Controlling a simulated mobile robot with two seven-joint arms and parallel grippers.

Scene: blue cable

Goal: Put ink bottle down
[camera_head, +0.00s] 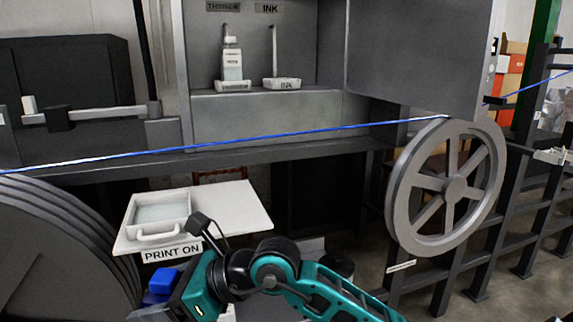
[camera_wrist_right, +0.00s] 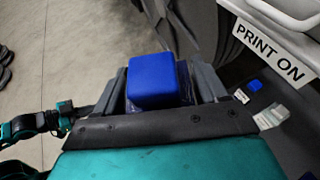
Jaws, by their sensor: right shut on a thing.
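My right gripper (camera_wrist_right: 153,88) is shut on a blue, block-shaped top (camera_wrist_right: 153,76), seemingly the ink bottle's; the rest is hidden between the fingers. In the head view the blue piece (camera_head: 163,281) shows low at the left, below and in front of the PRINT ON tray, held clear of it. In the cabinet, the holder labelled INK (camera_head: 282,84) has an upright rod and no bottle on it. My left gripper is not seen.
A thinner bottle (camera_head: 232,66) stands on the holder beside the INK one. A white table with a PRINT ON tray (camera_head: 160,210) stands below. A blue cable (camera_head: 250,136) runs across in front of the cabinet to a grey wheel (camera_head: 450,190).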

